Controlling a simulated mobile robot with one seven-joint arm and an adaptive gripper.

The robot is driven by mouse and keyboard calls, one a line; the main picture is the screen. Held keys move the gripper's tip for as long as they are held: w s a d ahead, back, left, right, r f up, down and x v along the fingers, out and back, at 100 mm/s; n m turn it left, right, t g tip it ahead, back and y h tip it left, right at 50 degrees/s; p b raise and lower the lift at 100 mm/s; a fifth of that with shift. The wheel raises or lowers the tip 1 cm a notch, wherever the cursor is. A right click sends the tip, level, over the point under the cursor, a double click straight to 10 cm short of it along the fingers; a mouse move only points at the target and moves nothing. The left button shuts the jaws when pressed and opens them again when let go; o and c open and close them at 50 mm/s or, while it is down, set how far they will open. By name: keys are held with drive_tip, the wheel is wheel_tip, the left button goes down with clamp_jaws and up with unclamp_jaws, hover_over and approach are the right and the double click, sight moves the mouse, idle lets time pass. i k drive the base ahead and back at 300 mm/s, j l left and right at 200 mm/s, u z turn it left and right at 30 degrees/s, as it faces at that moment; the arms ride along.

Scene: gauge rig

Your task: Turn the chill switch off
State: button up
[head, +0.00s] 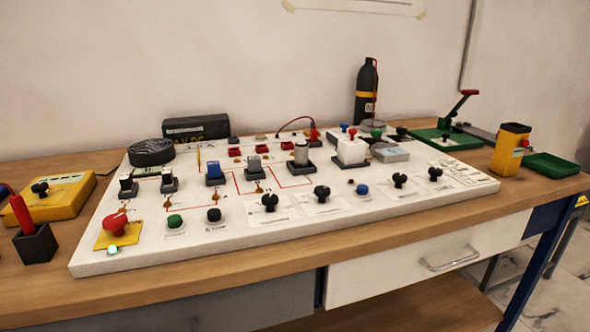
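A white panel (300,235) lies on the wooden bench and carries many controls. Several black rotary knobs stand along its front, among them one at the middle (269,202), one to its right (322,192) and one further right (400,180). Box-shaped switches stand behind them: a blue one (214,172), a grey one (255,167) and a grey-and-black one (169,181). The labels are too small to read, so I cannot tell which control is the chill switch or how it is set. My gripper is not in view.
A yellow box (50,195) is on the left. A dark bottle (366,92) stands behind. A yellow container (510,148) and green tray (550,166) are on the right.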

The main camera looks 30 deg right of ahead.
sight(434, 171)
drive_tip(key=z, duration=1.45)
drive_tip(key=i+z, duration=0.15)
drive_tip(key=z, duration=0.2)
drive_tip(key=i+j+z, duration=0.1)
drive_tip(key=z, duration=0.25)
drive_tip(key=i+j+z, duration=0.1)
drive_tip(key=z, duration=0.25)
drive_tip(key=i+j, duration=0.05)
drive_tip(key=i, duration=0.05)
